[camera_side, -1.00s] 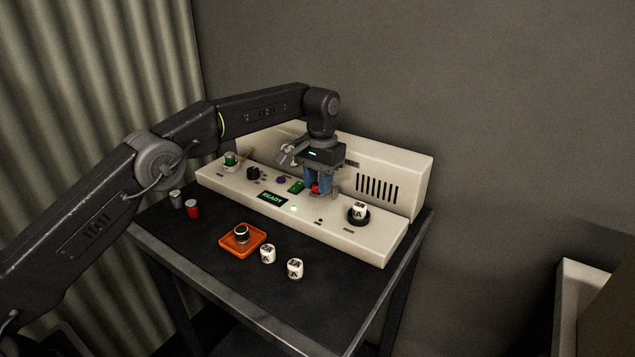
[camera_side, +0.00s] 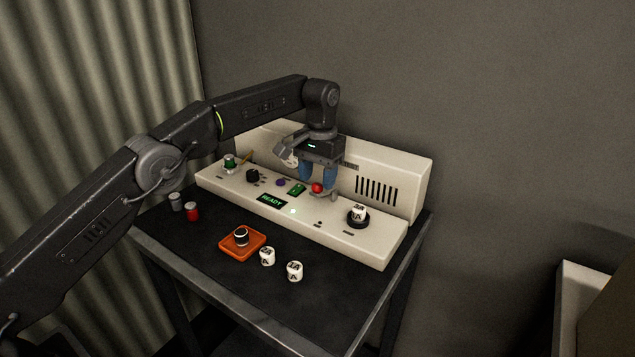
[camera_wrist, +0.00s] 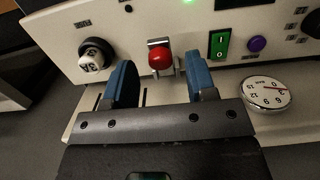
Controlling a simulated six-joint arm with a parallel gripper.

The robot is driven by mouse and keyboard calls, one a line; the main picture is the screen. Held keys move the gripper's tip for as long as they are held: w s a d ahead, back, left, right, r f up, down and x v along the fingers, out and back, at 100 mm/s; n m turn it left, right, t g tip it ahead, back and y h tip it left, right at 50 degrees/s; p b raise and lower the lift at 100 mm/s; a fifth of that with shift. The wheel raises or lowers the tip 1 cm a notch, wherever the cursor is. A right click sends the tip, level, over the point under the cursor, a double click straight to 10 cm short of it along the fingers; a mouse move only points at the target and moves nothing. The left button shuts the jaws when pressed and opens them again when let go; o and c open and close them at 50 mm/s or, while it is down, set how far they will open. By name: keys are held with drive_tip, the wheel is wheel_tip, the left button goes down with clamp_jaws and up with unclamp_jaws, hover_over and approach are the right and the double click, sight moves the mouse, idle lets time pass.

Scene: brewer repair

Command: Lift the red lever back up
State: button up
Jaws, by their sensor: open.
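The red lever (camera_side: 317,188) shows as a round red knob on the sloped front panel of the cream brewer. In the wrist view the red knob (camera_wrist: 160,58) sits on a short metal mount between my two blue fingers, beyond their tips. My gripper (camera_side: 317,178) is open and empty, just above and behind the knob in the side view. Its blue fingers (camera_wrist: 160,75) are spread wide and appear apart from the knob. The lever's lower part is hidden in the side view.
A green switch (camera_wrist: 220,44), purple button (camera_wrist: 257,44) and round gauge (camera_wrist: 266,93) flank the lever. A white labelled cylinder (camera_side: 359,211) sits in a black ring. An orange tray (camera_side: 226,246), two white cylinders (camera_side: 267,256) and a red canister (camera_side: 193,211) stand on the dark table.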

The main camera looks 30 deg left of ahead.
drive_tip(key=shift+r, duration=0.8)
drive_tip(key=s+a+r, duration=0.3)
drive_tip(key=a+r, duration=0.4)
drive_tip(key=a, duration=0.4)
drive_tip(key=shift+s, duration=0.4)
